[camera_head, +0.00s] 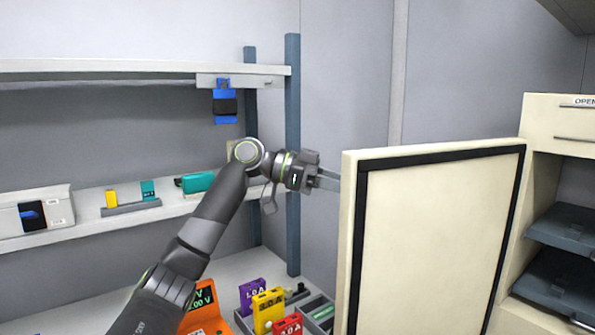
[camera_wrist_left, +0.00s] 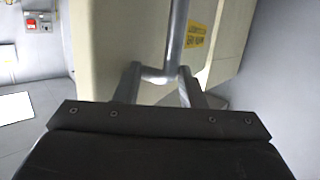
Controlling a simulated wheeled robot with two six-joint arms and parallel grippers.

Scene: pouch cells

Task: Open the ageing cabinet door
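The ageing cabinet door (camera_head: 435,235) stands swung open in the head view, its cream inner face and black seal turned toward me. The cabinet body (camera_head: 540,190) is to its right. My left gripper (camera_head: 331,179) is at the door's free left edge, with its fingers apart. In the left wrist view the fingers (camera_wrist_left: 160,85) stand either side of the lower end of a grey metal bar handle (camera_wrist_left: 178,40) on the door's outer face. The bar is close to the right finger; firm contact cannot be told. The handle is hidden in the head view. My right gripper is not in view.
Inside the cabinet are dark shelves (camera_head: 563,225). A drawer front marked OPEN (camera_head: 565,125) is above them. A wall rack (camera_head: 292,150) with shelves is behind my left arm. Coloured blocks (camera_head: 268,306) and an orange meter (camera_head: 203,312) are on the bench below.

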